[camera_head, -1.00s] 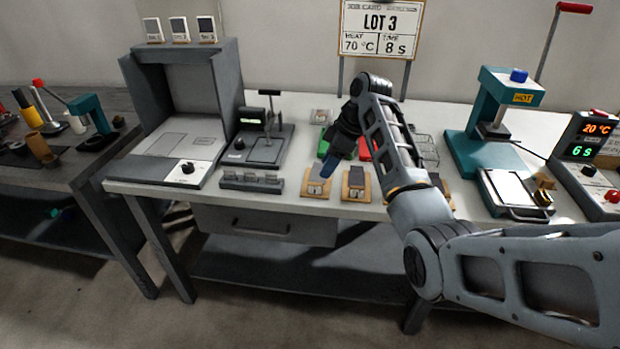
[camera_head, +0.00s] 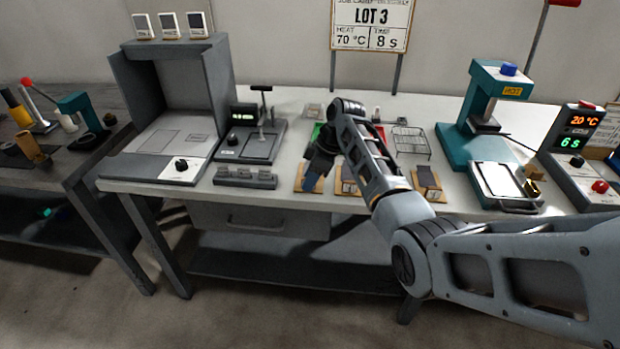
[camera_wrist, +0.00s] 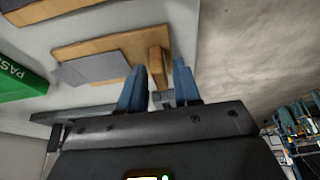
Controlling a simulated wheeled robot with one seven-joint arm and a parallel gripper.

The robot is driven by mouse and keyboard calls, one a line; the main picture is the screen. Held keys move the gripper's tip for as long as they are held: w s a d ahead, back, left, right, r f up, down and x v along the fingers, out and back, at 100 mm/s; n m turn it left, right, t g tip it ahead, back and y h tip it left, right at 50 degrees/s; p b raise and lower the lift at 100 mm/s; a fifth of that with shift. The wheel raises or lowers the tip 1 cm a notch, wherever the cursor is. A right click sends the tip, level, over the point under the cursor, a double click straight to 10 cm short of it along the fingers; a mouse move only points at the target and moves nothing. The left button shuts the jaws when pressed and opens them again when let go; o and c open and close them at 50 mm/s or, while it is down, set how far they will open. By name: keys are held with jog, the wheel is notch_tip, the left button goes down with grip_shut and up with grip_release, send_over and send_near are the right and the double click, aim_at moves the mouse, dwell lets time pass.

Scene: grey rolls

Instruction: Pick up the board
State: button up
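Several small tan boards lie along the front of the white table. The left board (camera_head: 299,184) is partly hidden by my gripper (camera_head: 312,178); a middle board (camera_head: 346,180) and a right board (camera_head: 428,184) each carry a dark grey piece. In the wrist view a tan board (camera_wrist: 105,46) has a grey plate (camera_wrist: 92,69) on it and a raised tan block (camera_wrist: 158,62) at one end. My gripper (camera_wrist: 160,72) is open, its blue fingers apart, with the block between the fingertips in the picture. I cannot tell whether they touch it.
A grey rack (camera_head: 245,178) lies left of the boards. A green tray marked PASS (camera_wrist: 18,80) and a wire basket (camera_head: 410,140) are behind. A teal press (camera_head: 490,115) stands at the right, a grey booth (camera_head: 172,115) at the left.

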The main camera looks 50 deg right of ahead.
grip_shut()
jog(key=shift+r, duration=0.1)
